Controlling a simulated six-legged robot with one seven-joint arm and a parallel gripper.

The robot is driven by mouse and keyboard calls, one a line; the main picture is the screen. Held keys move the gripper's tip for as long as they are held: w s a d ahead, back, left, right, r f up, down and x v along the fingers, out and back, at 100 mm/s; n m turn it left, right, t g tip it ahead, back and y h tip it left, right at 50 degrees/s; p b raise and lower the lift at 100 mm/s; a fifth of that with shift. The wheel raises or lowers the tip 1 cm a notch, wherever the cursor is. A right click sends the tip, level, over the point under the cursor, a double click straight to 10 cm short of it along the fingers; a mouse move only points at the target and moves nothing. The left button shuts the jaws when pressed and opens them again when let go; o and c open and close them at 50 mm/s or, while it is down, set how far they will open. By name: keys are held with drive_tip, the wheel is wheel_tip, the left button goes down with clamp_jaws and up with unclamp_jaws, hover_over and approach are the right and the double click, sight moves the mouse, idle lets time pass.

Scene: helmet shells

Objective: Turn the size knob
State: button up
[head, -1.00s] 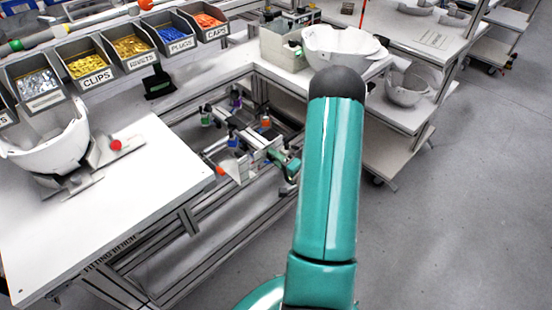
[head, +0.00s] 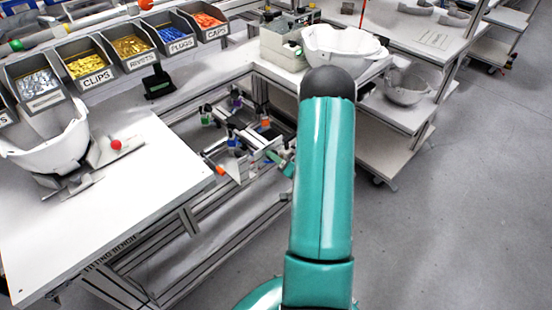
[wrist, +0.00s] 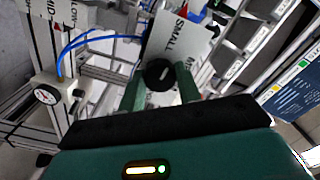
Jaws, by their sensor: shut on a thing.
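The size knob (wrist: 158,72) is round and black with a short pale mark, on a light plate (wrist: 181,38) printed "SMALL" and part of another word starting with "M". In the wrist view the pale mark slants toward the upper right. The two green fingers of my gripper (wrist: 160,88) stand on either side of the knob and are shut on it. In the head view my teal arm fills the middle, and I cannot make out the knob there.
A white gauge (wrist: 47,92) with blue hoses is left of the knob. In the head view, a white helmet shell (head: 62,150) sits on the left bench and another (head: 340,48) on the back bench. Labelled parts bins (head: 95,72) line the back. Open floor lies right.

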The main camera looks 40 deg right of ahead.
drive_tip(key=o, duration=1)
drive_tip(key=shift+s, duration=0.1)
drive_tip(key=shift+c, duration=0.2)
drive_tip(key=s, duration=1.3)
drive_tip(key=shift+s+d, duration=0.2)
drive_tip(key=shift+s, duration=0.15)
